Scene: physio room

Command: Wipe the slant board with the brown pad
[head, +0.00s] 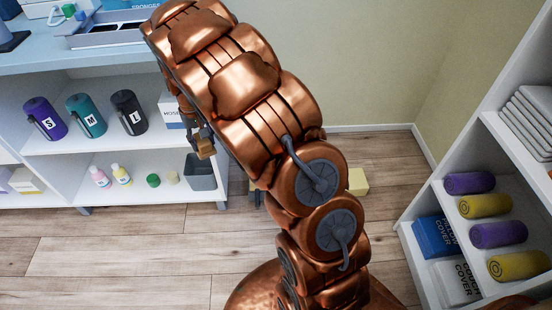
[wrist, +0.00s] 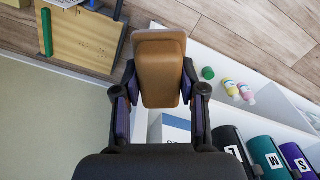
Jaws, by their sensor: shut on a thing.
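The brown pad (wrist: 159,75) is held upright between the two dark fingers of my gripper (wrist: 159,88) in the wrist view. In the head view the pad (head: 205,146) shows small beside my copper arm, in front of the left shelf unit; most of my gripper is hidden there. A wooden board with a green bar, which looks like the slant board (wrist: 88,42), lies on the floor at the upper left of the wrist view, apart from the pad.
The left shelf unit (head: 110,160) holds labelled bottles (head: 128,112), small bottles, a white box (head: 172,112) and a grey bin (head: 201,172). The right shelf (head: 420,227) holds rolled mats (head: 485,235) and boxes.

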